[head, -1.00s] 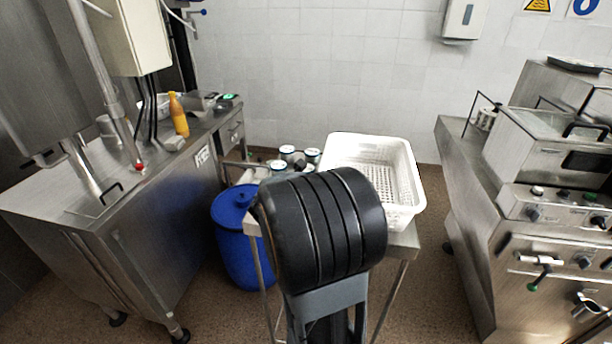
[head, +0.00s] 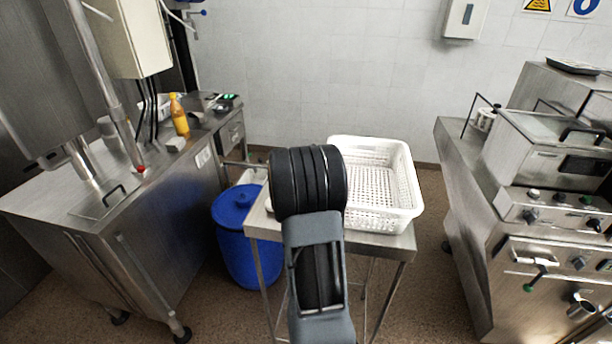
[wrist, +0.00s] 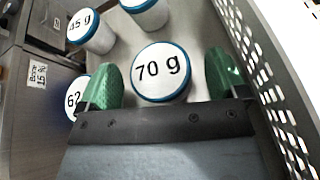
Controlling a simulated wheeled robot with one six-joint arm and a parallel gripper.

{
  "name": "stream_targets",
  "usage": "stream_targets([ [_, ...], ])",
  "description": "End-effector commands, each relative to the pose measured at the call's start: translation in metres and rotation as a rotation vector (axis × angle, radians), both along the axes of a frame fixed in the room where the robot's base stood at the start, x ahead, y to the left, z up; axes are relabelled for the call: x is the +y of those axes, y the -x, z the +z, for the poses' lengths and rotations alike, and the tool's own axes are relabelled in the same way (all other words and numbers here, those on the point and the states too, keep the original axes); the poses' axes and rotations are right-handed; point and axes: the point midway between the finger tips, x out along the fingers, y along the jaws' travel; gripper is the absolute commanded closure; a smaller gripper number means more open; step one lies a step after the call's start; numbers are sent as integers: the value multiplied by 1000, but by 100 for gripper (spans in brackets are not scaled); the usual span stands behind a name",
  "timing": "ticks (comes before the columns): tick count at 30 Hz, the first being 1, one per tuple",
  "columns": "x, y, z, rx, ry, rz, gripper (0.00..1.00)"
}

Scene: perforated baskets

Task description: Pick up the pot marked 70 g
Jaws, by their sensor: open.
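The pot marked 70 g (wrist: 161,72) has a white lid with a blue rim. It stands upright on the steel table in the wrist view, between and just beyond the fingertips of my gripper (wrist: 161,82). The green fingers are spread apart, one on each side of the pot, and nothing is held. A pot marked 62 (wrist: 74,98) is partly hidden behind the left finger. A pot marked 45 g or similar (wrist: 88,28) stands farther up left. Another pot (wrist: 146,12) is cut off at the top edge. In the head view my arm hides the pots.
A white perforated basket (head: 384,217) stands on the small steel table (head: 264,226), close to the right of the pots. A blue barrel (head: 238,255) is left of the table. Steel counters flank both sides, with an orange bottle (head: 180,117) on the left one.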

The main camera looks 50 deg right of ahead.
Motion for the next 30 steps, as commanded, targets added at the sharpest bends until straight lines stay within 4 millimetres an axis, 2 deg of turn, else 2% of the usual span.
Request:
stream_targets([
  [4, -10, -5, -4, 0, 0, 0, 9],
  [13, -11, -6, -5, -1, 0, 1, 10],
  [30, -11, -6, -5, -1, 0, 1, 63],
])
